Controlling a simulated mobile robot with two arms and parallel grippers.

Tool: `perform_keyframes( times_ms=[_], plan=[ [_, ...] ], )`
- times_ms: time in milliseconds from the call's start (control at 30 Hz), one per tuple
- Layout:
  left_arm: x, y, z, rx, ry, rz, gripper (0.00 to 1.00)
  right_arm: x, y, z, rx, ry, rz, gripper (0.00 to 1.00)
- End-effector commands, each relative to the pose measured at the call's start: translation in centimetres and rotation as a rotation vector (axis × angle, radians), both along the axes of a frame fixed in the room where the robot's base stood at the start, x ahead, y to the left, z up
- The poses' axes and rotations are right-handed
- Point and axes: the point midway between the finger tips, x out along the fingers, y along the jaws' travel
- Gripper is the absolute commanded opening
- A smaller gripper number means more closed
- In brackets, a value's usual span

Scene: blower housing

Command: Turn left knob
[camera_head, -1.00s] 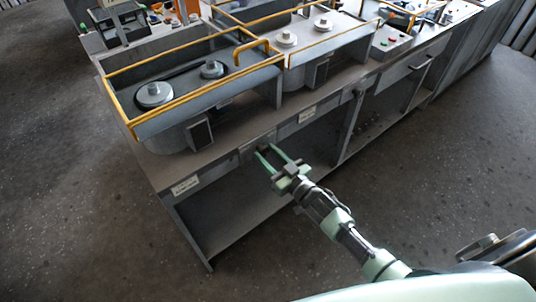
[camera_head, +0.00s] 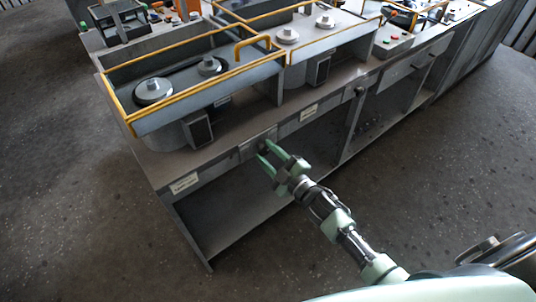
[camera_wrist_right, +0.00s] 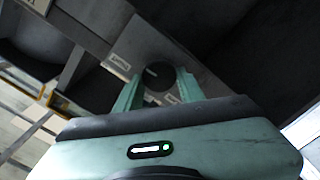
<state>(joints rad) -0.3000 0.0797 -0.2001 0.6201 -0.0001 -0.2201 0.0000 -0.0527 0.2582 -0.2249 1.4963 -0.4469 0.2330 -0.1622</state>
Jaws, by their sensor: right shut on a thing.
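The left knob (camera_wrist_right: 158,75) is a dark round knob on a grey plate. In the wrist view it sits between the two pale green fingers of my right gripper (camera_wrist_right: 158,90). In the head view my right gripper (camera_head: 264,151) reaches the front edge of the workbench at this knob, and its fingers mostly hide the knob. The right gripper is shut on the knob. A second dark knob (camera_head: 360,91) is on the bench front farther right, clear of the gripper. My left gripper is in neither view.
The grey workbench (camera_head: 165,168) carries blower housings with yellow rails (camera_head: 200,93) and round pulleys (camera_head: 152,90). A control box with coloured buttons (camera_head: 393,42) stands farther right. Open shelves lie under the bench top. The floor in front is clear.

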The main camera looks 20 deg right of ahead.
Motion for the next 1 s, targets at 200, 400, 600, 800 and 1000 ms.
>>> perform_keyframes(
  times_ms=[200,400,600,800,1000],
  plan=[
    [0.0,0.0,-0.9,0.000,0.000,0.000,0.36,0.0,0.1,-0.3,-0.193,-0.070,0.000,0.00],
    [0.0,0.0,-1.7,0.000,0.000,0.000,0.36,-0.1,0.2,-0.4,-0.371,-0.135,0.001,0.00],
    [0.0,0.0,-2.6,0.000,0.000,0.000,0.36,-0.1,0.2,-0.6,-0.548,-0.198,0.001,0.00],
    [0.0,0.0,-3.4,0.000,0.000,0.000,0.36,-0.1,0.2,-0.6,-0.709,-0.257,0.001,0.00],
    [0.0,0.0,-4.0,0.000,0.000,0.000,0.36,-0.1,0.2,-0.7,-0.833,-0.302,0.001,0.00]
  ],
)
